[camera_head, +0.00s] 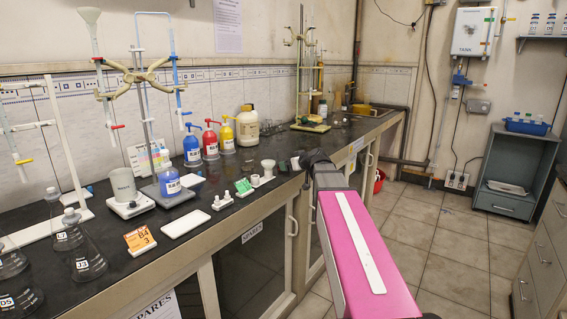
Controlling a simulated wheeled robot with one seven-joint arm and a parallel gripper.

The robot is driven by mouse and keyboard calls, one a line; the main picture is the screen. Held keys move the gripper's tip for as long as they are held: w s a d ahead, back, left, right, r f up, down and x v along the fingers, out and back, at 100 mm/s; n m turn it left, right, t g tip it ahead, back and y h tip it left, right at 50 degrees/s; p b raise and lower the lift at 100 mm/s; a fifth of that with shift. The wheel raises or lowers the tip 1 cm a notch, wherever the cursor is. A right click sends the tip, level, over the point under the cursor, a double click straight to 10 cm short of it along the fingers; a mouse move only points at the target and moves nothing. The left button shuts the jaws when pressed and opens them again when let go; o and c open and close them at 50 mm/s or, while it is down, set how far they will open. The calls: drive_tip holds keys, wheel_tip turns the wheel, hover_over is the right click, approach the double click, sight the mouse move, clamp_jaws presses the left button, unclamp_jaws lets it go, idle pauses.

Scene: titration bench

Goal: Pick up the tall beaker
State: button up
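A grey-white beaker (122,186) stands upright on a small white base (131,207) on the black bench, left of the middle. It is the only beaker I can make out clearly, and I cannot tell whether it is the tall one. My pink arm reaches in from the lower right, and its dark end (318,160) is at the bench's front edge. That end is well to the right of the beaker and apart from it. I cannot make out the gripper's fingers or anything held.
Flasks (88,262) stand at front left. Burette stands (147,110) rise behind the beaker. Blue (193,150), red (210,143) and yellow (227,137) bottles stand behind a white tile (186,223). An orange card (139,240) is near the front edge. Tiled floor (455,245) is clear at right.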

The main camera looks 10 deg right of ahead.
drive_tip(key=shift+x, duration=2.95)
drive_tip(key=shift+w+d+r, duration=0.1)
drive_tip(key=shift+d+r, duration=0.05)
drive_tip(key=shift+r, duration=0.05)
drive_tip(key=c, duration=1)
